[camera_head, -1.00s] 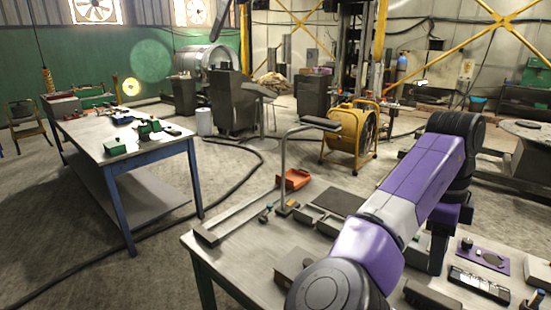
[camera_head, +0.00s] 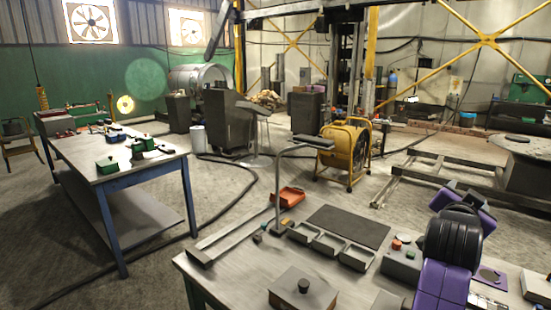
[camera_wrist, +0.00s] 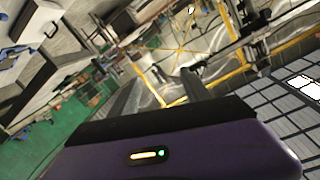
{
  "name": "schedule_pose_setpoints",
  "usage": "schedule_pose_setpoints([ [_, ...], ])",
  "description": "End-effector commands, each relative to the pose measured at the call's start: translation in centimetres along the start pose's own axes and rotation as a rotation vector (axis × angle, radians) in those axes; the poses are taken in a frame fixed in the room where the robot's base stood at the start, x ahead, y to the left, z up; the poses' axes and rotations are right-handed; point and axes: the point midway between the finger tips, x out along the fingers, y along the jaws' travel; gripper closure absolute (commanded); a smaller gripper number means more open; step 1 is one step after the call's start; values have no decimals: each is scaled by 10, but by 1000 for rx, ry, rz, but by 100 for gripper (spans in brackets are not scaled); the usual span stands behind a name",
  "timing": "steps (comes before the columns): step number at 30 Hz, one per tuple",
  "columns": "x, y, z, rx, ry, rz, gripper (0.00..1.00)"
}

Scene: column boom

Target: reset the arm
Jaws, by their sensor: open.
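My purple and black arm (camera_head: 450,245) is folded at the right of the head view, over the right part of the near workbench (camera_head: 235,272). My gripper does not show clearly in the head view. In the wrist view its two grey fingers stand apart beyond the purple wrist housing, and my gripper (camera_wrist: 160,88) is open with nothing seen between the fingers. The wrist view is tilted and looks out across the hall, with wall, floor and yellow braces behind the fingers.
A blue-legged table (camera_head: 122,176) stands left. A yellow fan (camera_head: 343,152) stands behind. Floor between is open.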

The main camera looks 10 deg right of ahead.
Motion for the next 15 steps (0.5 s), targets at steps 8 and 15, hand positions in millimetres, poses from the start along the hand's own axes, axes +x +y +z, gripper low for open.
schedule_pose_setpoints([
  [8, -62, -19, 29, -290, 195, -305, 44],
  [15, -139, -18, 75, -448, 280, -551, 44],
])
